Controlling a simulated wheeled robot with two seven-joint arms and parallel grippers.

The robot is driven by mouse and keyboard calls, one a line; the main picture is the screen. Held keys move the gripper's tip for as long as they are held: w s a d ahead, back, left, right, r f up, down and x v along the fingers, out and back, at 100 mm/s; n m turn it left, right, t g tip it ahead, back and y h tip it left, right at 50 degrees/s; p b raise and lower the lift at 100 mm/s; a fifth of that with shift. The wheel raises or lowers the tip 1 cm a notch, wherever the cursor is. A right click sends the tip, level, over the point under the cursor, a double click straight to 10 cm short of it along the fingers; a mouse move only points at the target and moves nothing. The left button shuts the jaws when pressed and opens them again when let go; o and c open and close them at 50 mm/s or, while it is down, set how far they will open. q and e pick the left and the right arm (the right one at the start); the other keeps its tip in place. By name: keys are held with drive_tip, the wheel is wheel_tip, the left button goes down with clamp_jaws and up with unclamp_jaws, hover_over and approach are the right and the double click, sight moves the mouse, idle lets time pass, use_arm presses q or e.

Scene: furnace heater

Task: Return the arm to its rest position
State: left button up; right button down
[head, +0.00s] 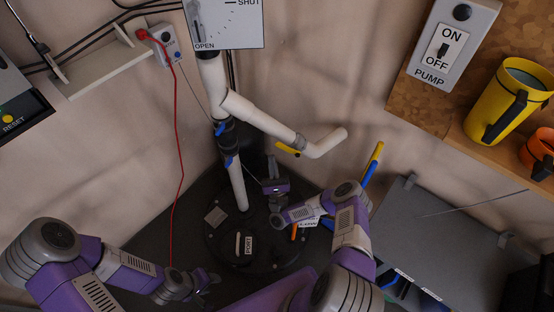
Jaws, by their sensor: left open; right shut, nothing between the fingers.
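My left gripper (207,279) is at the lower left, low over the dark floor, open and with nothing seen in it. My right arm reaches up from the bottom centre and bends left at the wrist. My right gripper (271,163) points up the picture, shut and empty. It shows just right of the upright white pipe (238,185) and below the yellow valve handle (287,149). A gap shows between its tips and that handle. The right forearm hides part of the floor and of the things behind it.
A dark round base with a "PORT" label (248,244) lies between the arms. A red cable (178,150) hangs at the left. A grey panel (440,240) stands at the right. Above it are the pump switch (444,50) and a shelf with a yellow mug (505,100).

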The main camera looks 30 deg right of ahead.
drive_tip(key=s+a+f+n+g+y+p, duration=0.25)
drive_tip(key=a+n+g+y, duration=0.4)
drive_tip(key=a+n, duration=0.35)
drive_tip(key=s+a+f+n+g+y+p, duration=0.1)
drive_tip(key=a+f+n+g+y+p, duration=0.25)
drive_tip(key=a+n+g+y, duration=0.6)
use_arm(q)
wheel_tip(320, 180, up, 9)
drive_tip(key=s+p, duration=0.1)
drive_tip(key=p, duration=0.2)
drive_tip(key=shift+f, duration=0.2)
use_arm(e)
drive_tip(key=s+d+r+n+g+h, duration=0.1)
drive_tip(key=s+d+n+g+h, duration=0.1)
drive_tip(key=s+n, duration=0.4)
drive_tip(key=s+d+r+n+g+h, duration=0.1)
drive_tip(key=s+n+g, duration=0.6)
drive_tip(key=s, duration=0.9)
drive_tip(key=d+h, duration=0.1)
drive_tip(key=h, duration=0.1)
drive_tip(key=shift+s+d+g+h, duration=0.25)
drive_tip(key=shift+s+g+h, duration=0.05)
drive_tip(key=shift+s+h, duration=0.1)
use_arm(q)
drive_tip(key=shift+d, duration=0.1)
use_arm(e)
drive_tip(key=shift+n, duration=0.25)
